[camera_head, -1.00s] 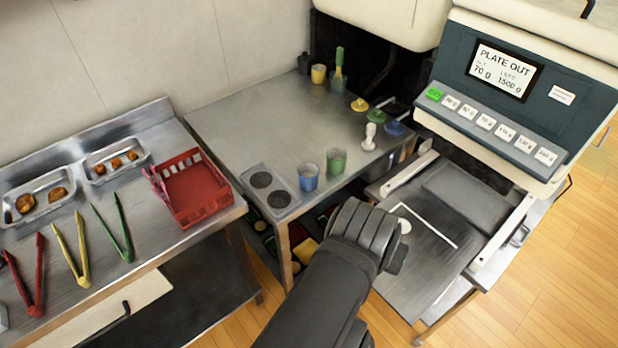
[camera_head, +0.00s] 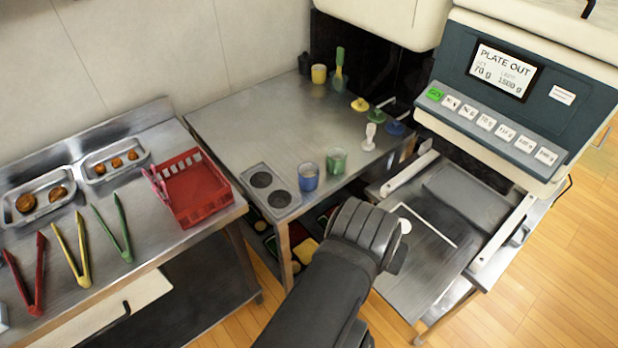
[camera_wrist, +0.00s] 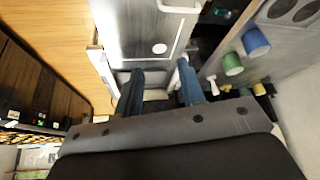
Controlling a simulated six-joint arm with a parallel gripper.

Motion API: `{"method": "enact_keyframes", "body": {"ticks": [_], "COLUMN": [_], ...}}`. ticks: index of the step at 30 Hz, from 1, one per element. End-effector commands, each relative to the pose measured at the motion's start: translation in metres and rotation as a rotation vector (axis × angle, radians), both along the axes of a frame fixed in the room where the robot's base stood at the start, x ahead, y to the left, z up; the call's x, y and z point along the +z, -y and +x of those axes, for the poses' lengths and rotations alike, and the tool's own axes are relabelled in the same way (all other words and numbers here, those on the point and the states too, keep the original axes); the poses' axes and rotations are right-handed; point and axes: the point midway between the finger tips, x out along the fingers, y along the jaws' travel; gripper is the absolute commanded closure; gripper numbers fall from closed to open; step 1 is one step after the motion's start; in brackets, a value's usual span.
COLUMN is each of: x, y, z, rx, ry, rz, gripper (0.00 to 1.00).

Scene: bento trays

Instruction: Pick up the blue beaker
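The blue beaker (camera_head: 308,178) stands upright near the front edge of the middle steel table, right of a plate with two dark round spots. In the wrist view the blue beaker (camera_wrist: 256,43) is at the upper right. My gripper (camera_wrist: 160,88) shows two dark blue fingers, spread apart with nothing between them. It is open, and it points at the steel surface of the machine on the right, with the beaker off to one side. In the head view my dark arm hides the fingers.
A green beaker (camera_head: 337,161) stands close beside the blue one, with a white stamp-like item (camera_head: 370,136) further right. A yellow beaker (camera_head: 319,74) is at the back. A red basket (camera_head: 190,190) and tongs lie on the left table. The table's centre is clear.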

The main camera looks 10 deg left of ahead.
Motion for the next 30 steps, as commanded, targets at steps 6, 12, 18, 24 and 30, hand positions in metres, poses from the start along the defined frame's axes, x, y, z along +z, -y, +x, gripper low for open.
{"method": "enact_keyframes", "body": {"ticks": [6,12,18,24,30], "x": [0.0,0.0,0.01,0.057,0.103], "y": [0.0,0.0,0.004,0.027,0.057], "z": [0.0,0.0,0.009,0.057,0.12], "rx": [0.0,0.0,0.016,0.097,0.211], "ry": [0.0,0.0,0.0,-0.001,-0.008], "rz": [0.0,0.0,-0.008,-0.05,-0.107], "gripper": [0.24,0.21,0.21,0.21,0.21]}}
